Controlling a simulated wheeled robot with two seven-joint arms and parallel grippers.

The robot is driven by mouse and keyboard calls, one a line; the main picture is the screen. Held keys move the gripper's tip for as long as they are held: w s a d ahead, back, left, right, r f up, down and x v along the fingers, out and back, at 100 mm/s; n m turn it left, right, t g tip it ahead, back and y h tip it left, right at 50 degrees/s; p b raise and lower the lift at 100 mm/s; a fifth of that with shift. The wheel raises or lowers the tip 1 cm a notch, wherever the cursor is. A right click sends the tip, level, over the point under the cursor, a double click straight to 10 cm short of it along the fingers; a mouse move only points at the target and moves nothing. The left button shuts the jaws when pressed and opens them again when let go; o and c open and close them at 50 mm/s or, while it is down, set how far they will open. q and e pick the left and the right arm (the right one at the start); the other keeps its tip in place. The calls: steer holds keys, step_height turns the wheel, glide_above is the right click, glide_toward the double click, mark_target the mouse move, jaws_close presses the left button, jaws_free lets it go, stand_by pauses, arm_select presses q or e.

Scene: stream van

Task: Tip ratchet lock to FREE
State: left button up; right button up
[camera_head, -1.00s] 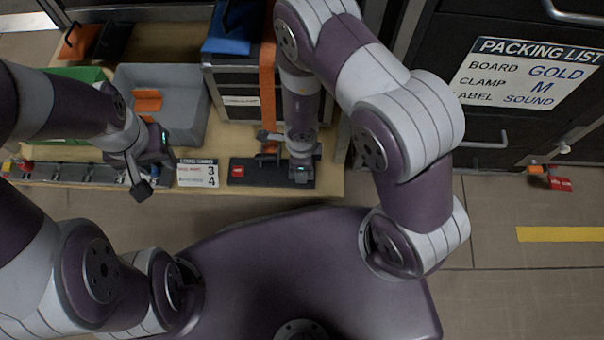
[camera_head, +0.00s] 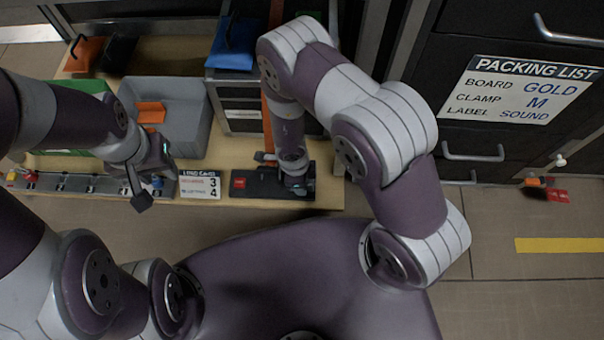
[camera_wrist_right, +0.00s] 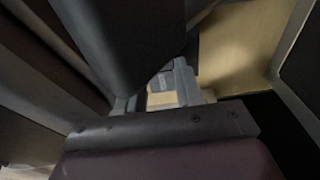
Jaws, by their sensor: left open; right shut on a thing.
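The ratchet lock sits on a dark base plate (camera_head: 240,184) with a red label, at the front edge of the wooden bench. An orange strap (camera_head: 272,110) runs down to it. My right gripper (camera_head: 296,188) is shut at the right part of this plate, and its wrist hides much of the lock. In the right wrist view, dark gripper parts fill most of the picture around a grey piece (camera_wrist_right: 185,82). The lock's marking cannot be read. My left gripper (camera_head: 146,190) is open and empty above the bench's front edge, left of the plate.
A small load card (camera_head: 199,184) stands between the grippers. A grey bin (camera_head: 185,100), a green bin (camera_head: 82,98) and a blue item (camera_head: 232,45) are behind. Dark drawers with a packing list (camera_head: 523,90) stand at the right. Floor is free in front of the bench.

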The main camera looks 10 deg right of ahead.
steer(key=p, duration=0.2)
steer(key=r+h+p, duration=0.1)
steer(key=p, duration=0.2)
steer(key=shift+w+a, duration=0.1)
steer(key=shift+a, duration=0.15)
steer(key=shift+a+f+g+h+p, duration=0.1)
steer(key=shift+f+g+h+p, duration=0.2)
steer(key=shift+f+h+p, duration=0.15)
arm_select(q)
step_height(320, 180, up, 8)
arm_select(e)
steer(key=o, duration=1)
arm_select(q)
step_height(320, 180, up, 7)
steer(key=p, duration=0.6)
arm_select(e)
steer(key=shift+o, duration=0.2)
steer(key=v, duration=1.2)
steer(key=shift+r, duration=0.3)
arm_select(q)
steer(key=shift+f, duration=0.15)
arm_select(e)
steer(key=shift+a, duration=0.1)
